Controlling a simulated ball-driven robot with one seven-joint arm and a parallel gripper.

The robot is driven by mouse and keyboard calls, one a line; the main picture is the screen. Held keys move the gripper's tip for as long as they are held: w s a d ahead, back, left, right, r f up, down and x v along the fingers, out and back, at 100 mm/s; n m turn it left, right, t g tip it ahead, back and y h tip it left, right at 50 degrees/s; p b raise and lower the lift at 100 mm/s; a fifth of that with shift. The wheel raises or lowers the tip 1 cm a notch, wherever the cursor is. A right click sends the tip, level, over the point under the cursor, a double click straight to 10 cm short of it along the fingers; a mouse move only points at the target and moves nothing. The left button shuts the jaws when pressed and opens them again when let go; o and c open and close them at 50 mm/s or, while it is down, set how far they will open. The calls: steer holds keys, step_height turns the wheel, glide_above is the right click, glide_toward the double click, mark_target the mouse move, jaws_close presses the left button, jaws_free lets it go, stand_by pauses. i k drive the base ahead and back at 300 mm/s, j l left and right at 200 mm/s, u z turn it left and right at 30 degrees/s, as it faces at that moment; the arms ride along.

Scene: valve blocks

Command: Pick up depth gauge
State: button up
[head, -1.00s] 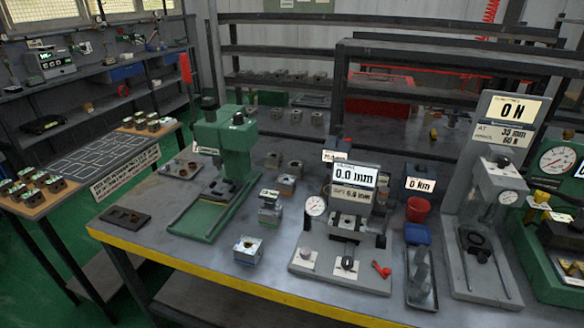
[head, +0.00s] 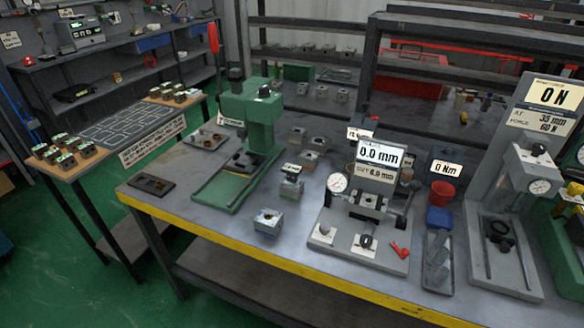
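I cannot tell for certain which item is the depth gauge. A grey measuring stand (head: 360,245) on the workbench carries a display (head: 380,155) reading 0.0 mm. A round white dial (head: 337,182) sits at the stand's left side. Two small knobbed parts on white pads and a red piece (head: 399,250) lie on the stand's front plate. My gripper is not in view.
The workbench (head: 240,255) has a yellow front edge. A green press (head: 255,125) stands left, a grey force press (head: 535,180) right. Metal blocks (head: 268,222), a red cup (head: 443,193) and a tray (head: 437,262) surround the stand. Green floor lies open at lower left.

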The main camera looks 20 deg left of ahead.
mark_target(293, 170)
steer(key=i+l+u, duration=0.2)
steer(key=i+u, duration=0.2)
steer(key=i+l+u, duration=0.35)
steer(key=k+j, duration=0.05)
steer(key=k, duration=0.05)
